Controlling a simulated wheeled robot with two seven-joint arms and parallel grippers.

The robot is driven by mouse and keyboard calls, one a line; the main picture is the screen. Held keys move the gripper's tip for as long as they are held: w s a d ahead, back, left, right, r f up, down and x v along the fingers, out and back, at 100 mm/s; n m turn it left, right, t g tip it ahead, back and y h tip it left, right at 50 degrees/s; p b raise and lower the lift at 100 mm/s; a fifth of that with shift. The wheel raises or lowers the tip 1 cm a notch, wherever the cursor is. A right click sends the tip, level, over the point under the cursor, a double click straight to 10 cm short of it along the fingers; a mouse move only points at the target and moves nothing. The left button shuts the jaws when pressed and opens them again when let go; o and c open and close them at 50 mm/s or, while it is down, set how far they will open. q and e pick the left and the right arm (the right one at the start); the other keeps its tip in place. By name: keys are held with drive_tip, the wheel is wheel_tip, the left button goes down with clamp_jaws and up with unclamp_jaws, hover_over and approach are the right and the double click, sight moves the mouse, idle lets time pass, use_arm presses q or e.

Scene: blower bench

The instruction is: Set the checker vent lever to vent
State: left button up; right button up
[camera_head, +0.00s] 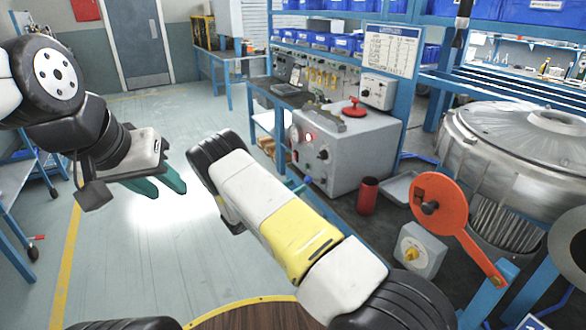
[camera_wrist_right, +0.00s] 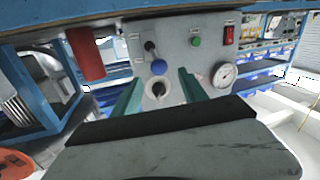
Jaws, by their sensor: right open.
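The checker is a grey box (camera_head: 345,148) on the bench, with a gauge and a lit red light on its front. In the right wrist view its panel (camera_wrist_right: 195,62) looks upside down. My right gripper (camera_wrist_right: 160,88) is open and empty, facing the panel; I cannot tell whether a finger touches the lever. My forearm mostly hides this gripper in the head view. My left gripper (camera_head: 160,184) is open and empty over the floor.
The panel also has a green button (camera_wrist_right: 196,41), a red switch (camera_wrist_right: 230,34) and a gauge (camera_wrist_right: 223,75). A red cylinder (camera_head: 367,196) stands beside the checker. An orange disc with an arm (camera_head: 440,203) and a large metal housing (camera_head: 510,150) are at right.

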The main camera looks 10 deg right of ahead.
sight(305, 181)
drive_tip(key=x, duration=0.7)
drive_tip(key=shift+w+d+f, duration=0.1)
drive_tip(key=shift+w+d, duration=0.05)
drive_tip(key=shift+d, duration=0.2)
clamp_jaws()
idle(1.1)
